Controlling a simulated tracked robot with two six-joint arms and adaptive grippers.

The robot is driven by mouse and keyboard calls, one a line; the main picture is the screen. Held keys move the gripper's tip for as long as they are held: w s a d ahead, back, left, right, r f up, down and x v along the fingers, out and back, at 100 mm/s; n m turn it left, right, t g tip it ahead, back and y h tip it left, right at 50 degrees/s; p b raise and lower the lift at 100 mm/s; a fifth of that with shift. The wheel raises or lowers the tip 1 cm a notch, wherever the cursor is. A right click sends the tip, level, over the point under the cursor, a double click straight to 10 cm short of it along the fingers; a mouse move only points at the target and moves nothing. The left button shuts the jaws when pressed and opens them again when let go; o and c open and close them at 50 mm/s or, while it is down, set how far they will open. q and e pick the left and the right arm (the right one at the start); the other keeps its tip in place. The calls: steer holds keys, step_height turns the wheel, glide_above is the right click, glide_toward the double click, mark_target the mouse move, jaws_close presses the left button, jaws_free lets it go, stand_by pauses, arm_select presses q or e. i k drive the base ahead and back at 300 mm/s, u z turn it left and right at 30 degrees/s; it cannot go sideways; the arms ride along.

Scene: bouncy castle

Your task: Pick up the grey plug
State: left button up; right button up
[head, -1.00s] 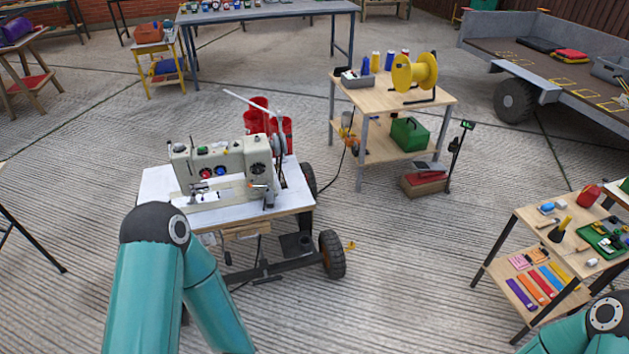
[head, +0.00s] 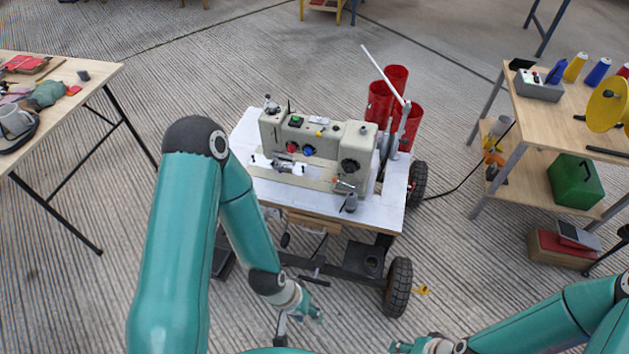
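I cannot make out a grey plug for certain. A small dark grey piece (head: 349,203) stands at the front edge of the white table top, in front of the sewing machine (head: 315,140). Another small grey block (head: 83,75) lies on the left table. My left gripper (head: 300,318) hangs low in front of the sewing cart, below its table top. Its fingers look spread apart, with nothing seen between them. My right gripper (head: 402,347) is at the bottom edge, partly cut off, and its fingers are unclear.
The sewing cart has black wheels (head: 398,287) and red cylinders (head: 388,95) behind the machine. A black cable runs right to a wooden shelf table (head: 545,115) with spools and a green box (head: 575,181). A wooden table (head: 95,78) stands left.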

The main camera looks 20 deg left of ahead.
mark_target(351, 204)
steer(key=u, duration=0.35)
steer(key=i, duration=0.8)
steer(key=u, duration=0.65)
steer(key=k, duration=0.7)
steer(key=u, duration=0.2)
steer(key=i, duration=0.75)
steer(key=z, duration=0.1)
